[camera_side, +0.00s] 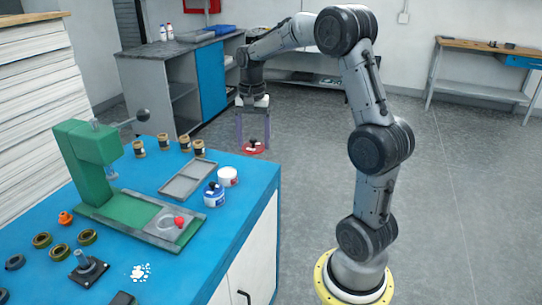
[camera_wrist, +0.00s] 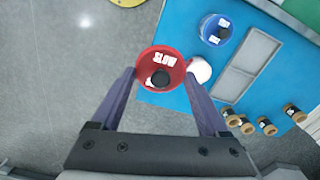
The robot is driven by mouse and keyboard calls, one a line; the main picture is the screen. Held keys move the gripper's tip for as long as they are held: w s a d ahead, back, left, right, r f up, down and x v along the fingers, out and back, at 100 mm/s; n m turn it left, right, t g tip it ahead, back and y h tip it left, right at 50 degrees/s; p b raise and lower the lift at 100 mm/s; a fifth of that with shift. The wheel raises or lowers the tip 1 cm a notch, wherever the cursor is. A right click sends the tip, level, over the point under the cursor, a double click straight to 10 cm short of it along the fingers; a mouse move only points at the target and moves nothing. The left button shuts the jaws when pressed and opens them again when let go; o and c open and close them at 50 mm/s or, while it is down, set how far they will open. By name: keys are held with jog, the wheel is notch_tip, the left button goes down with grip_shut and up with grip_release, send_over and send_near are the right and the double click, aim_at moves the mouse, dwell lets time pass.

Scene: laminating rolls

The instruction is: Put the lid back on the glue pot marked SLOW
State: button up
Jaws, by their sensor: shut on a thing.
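My gripper (camera_wrist: 158,82) is shut on a red lid (camera_wrist: 161,66) with a black knob and a white label that seems to read SLOW upside down. In the side view the lid (camera_side: 250,149) hangs level between the fingertips, near the far edge of the blue table. A white pot (camera_side: 228,177) with a pale top and no knob stands on the table; in the wrist view the pot (camera_wrist: 202,70) is partly hidden by the lid. Next to it stands a pot with a blue lid (camera_wrist: 215,30) and black knob, also in the side view (camera_side: 213,196). I cannot read the pots' markings.
A grey tray (camera_side: 187,181) lies beside the pots. Several brown jars (camera_side: 163,142) stand along the far side. A green press (camera_side: 90,165) with a base plate and a red ball (camera_side: 179,222) takes up the middle. Several dark rings (camera_side: 42,240) lie at the front left.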

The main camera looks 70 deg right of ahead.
jog(key=w+d+f, duration=0.2)
jog(key=w+d, duration=0.1)
jog(key=w, duration=0.5)
send_over(228, 172)
jog(key=shift+n, duration=0.4)
notch_tip(228, 172, down, 4)
jog(key=shift+f, duration=3.05)
jog(key=shift+f, duration=0.15)
jog(key=o, duration=1.2)
